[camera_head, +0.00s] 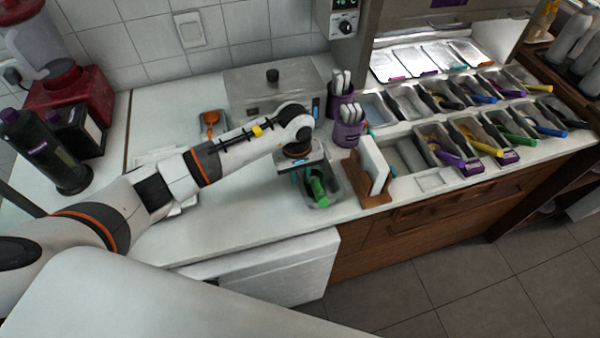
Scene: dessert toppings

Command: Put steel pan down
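A small steel pan (331,198) with a green-handled utensil (317,187) in it is at the front of the white counter, left of the wooden holder. My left gripper (306,178) points down right above the pan, at its left part. The wrist hides the far side of the pan, and the fingers are small and partly hidden. I cannot tell whether they hold the pan, or whether the pan rests fully on the counter. My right gripper is not in view.
A wooden holder with a white panel (374,170) stands just right of the pan. Purple cups (347,132) and a steel lidded box (262,88) are behind. Rows of topping pans (440,145) fill the right. The counter's front left (240,225) is clear.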

